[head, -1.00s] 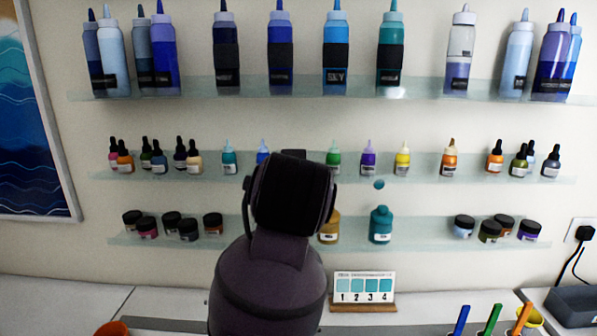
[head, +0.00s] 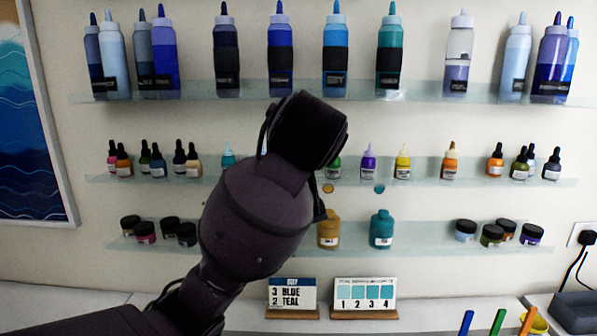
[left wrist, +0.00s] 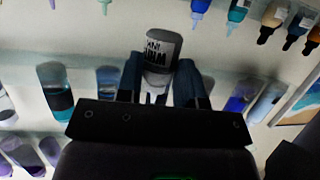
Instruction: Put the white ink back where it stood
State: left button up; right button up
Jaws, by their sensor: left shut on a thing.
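In the left wrist view, which shows the scene upside down, my left gripper (left wrist: 160,72) is shut on a small grey-white bottle with a dark label reading partly "INK" and "WHI", the white ink (left wrist: 162,45). Its body lies between the two dark fingers, and its nozzle end points down in that picture. In the head view my own arm hides the gripper and the bottle. The middle shelf (head: 420,177) holds a row of small ink bottles; my arm covers part of that row. I cannot tell whether the held bottle touches a shelf. My right gripper is not in view.
On the middle shelf a purple bottle (head: 369,163) and a yellow bottle (head: 403,163) stand right of my arm. The bottom shelf holds an ochre bottle (head: 329,231), a teal bottle (head: 381,229) and jars. Large bottles line the top shelf (head: 420,93). A recipe card (head: 292,293) stands below.

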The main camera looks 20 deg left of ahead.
pick_arm(q)
jog(key=w, duration=0.1)
jog(key=w+a+b, duration=0.1)
jog(key=shift+w+f, duration=0.15)
jog(key=shift+w, duration=0.2)
jog(key=x, duration=0.3)
jog(key=r+p+x, duration=0.1)
jog(key=x, duration=0.5)
jog(key=shift+w+d+p, duration=0.2)
jog(key=shift+w+p, duration=0.1)
jog(key=shift+w, duration=0.3)
jog(key=shift+f, duration=0.4)
notch_tip(320, 180, down, 3)
jog(key=shift+r+p, duration=0.15)
jog(key=shift+p, duration=0.15)
jog(key=shift+w+a+f+p, duration=0.15)
jog(key=shift+f+p, duration=0.15)
jog(key=shift+f, duration=0.25)
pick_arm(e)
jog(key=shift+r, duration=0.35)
pick_arm(q)
jog(key=shift+f, duration=0.2)
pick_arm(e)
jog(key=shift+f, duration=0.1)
